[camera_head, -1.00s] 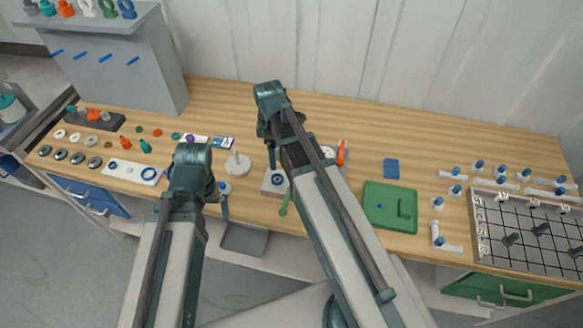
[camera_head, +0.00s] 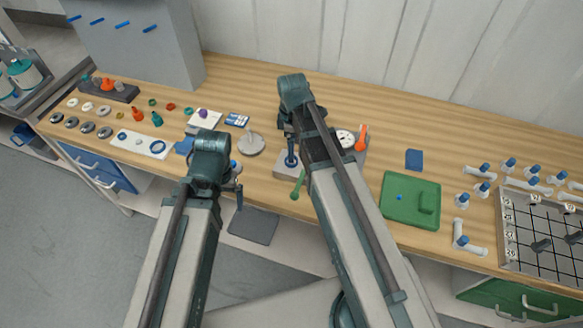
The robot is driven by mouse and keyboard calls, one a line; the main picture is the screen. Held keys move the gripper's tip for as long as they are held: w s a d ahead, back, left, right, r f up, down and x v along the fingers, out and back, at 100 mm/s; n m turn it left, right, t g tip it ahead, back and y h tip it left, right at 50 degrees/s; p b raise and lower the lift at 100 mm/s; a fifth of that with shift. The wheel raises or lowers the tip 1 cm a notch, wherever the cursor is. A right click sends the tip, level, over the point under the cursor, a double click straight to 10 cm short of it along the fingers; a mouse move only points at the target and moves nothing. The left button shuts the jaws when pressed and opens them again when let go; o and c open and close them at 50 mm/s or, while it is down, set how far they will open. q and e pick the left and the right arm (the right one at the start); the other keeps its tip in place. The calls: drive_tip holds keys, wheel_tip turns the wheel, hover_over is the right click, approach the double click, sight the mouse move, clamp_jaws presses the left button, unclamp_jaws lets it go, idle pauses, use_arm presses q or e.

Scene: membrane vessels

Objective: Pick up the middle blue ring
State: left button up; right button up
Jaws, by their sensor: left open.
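Another blue ring shape (camera_head: 291,160) shows on a grey block (camera_head: 283,170) under my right gripper. I cannot tell which ring is the middle one. My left gripper (camera_head: 238,190) is open, right of the white plate near the bench's front edge, apart from the ring. My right gripper (camera_head: 291,143) is dark and partly hidden by its arm; its jaws cannot be made out.
A round pale disc (camera_head: 251,144) with a post stands between the arms. Bottles, small rings and washers fill the bench's left end. A green tray (camera_head: 408,214), white pipe fittings (camera_head: 468,240) and a gridded board (camera_head: 542,230) stand at the right.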

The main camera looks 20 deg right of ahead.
use_arm(q)
drive_tip(key=shift+f, duration=0.5)
use_arm(e)
drive_tip(key=shift+f, duration=0.5)
use_arm(q)
drive_tip(key=shift+f, duration=0.1)
use_arm(e)
drive_tip(key=shift+f, duration=0.1)
drive_tip(key=f+b, duration=0.5)
drive_tip(key=shift+w+b, duration=0.2)
drive_tip(key=shift+b, duration=0.1)
use_arm(q)
wheel_tip(320, 180, down, 5)
use_arm(e)
drive_tip(key=c, duration=1.4)
